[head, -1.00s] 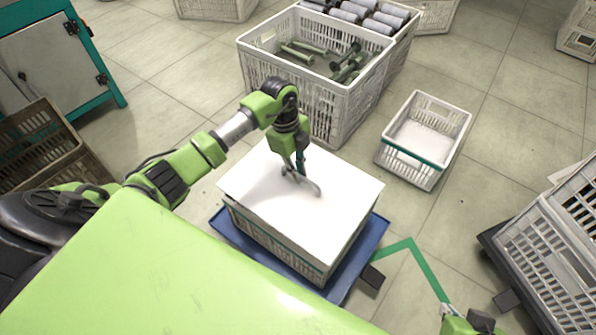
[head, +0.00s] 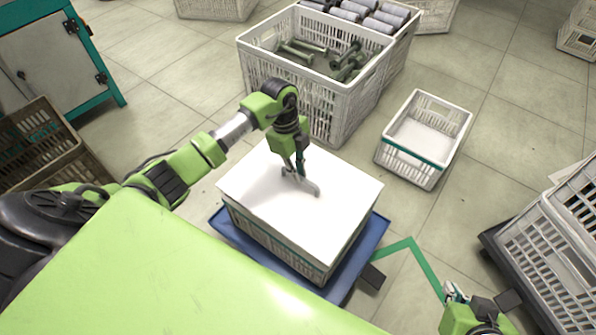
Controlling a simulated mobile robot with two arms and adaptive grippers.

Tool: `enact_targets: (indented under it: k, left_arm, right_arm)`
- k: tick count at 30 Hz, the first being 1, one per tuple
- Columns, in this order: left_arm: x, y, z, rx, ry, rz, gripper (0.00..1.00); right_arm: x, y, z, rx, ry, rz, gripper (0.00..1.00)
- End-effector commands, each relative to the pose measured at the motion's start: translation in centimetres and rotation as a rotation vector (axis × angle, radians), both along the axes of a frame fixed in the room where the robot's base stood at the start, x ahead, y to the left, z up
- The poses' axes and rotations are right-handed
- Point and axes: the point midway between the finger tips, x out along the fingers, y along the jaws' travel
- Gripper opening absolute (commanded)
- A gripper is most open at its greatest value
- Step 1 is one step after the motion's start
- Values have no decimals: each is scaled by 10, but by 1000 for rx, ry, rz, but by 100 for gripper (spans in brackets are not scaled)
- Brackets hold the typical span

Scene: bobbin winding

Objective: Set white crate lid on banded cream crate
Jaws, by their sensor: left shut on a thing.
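The white crate lid (head: 262,198) lies flat over the top of a banded cream crate (head: 290,257), covering its opening. A teal band shows below the lid on the crate's near side. I cannot tell whether the lid touches the rim all round. The crate stands on a blue platform (head: 233,235). My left gripper (head: 301,183) points down at the middle of the lid and is shut on it; the grip point is partly hidden by the fingers. My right gripper (head: 456,292) is at the lower right edge, away from the lid; its jaws are too small to read.
A small, open, empty white crate with a teal band (head: 413,162) stands on the floor to the right. A large crate (head: 308,103) with bobbins stands behind. Grey crates (head: 555,245) stand at far right and a brown crate (head: 75,162) at left.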

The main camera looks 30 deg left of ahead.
Motion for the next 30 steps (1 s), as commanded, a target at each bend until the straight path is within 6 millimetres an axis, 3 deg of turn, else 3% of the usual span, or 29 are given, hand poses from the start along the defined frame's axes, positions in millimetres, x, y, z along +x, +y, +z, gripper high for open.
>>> enact_targets:
  k: [18,30]
  left_arm:
    - [1,2,1,0,-1,0,0]
    - [1,2,1,0,-1,0,0]
  right_arm:
    - [-20,-7,-10,-21,92,-8,0]
    - [-21,-7,-12,-22,99,-8,0]
